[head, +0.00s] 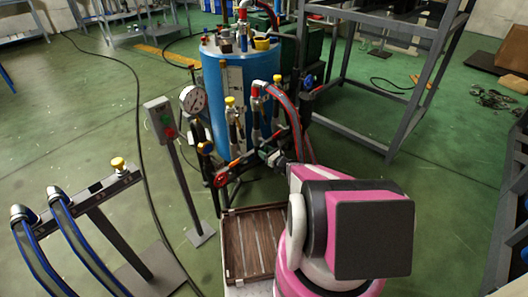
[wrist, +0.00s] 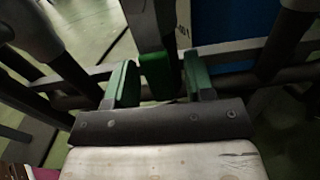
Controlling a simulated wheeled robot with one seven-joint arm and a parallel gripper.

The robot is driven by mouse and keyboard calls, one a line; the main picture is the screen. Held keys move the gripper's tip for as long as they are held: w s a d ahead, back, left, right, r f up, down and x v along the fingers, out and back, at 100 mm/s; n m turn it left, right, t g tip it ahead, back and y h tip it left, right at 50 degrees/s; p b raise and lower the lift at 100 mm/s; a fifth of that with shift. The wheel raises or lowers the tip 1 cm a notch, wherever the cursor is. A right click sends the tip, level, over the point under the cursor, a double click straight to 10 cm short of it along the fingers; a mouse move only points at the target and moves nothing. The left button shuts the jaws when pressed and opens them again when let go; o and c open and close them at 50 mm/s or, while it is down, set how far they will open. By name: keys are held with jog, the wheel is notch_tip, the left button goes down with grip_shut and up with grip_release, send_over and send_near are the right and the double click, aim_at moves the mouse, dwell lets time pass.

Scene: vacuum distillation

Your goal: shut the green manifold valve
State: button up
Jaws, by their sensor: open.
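My gripper (wrist: 160,84) is open in the wrist view, with a green-faced finger on each side. Between the fingers is a green piece (wrist: 156,72), which looks like the handle of the green manifold valve, at the end of a dark grey bar. Gaps show on both sides of it, so the fingers seem apart from it. In the head view my gripper (head: 273,156) is at the manifold (head: 241,165) in front of the blue tank. The green valve is too small and too covered by my gripper there to make out.
The blue tank (head: 213,70) stands behind the manifold. A pressure gauge (head: 193,98), yellow-topped fittings and red-and-grey hoses (head: 290,112) crowd around it. A post with a button box (head: 161,119) stands left. A grey frame (head: 385,85) stands right.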

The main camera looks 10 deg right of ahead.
grip_shut()
jog(key=shift+s+a, duration=0.1)
jog(key=s+a+r+m, duration=0.3)
jog(key=a+r+m, duration=0.2)
jog(key=m, duration=1.2)
jog(key=shift+s+r+m, duration=0.3)
jog(key=shift+r, duration=0.55)
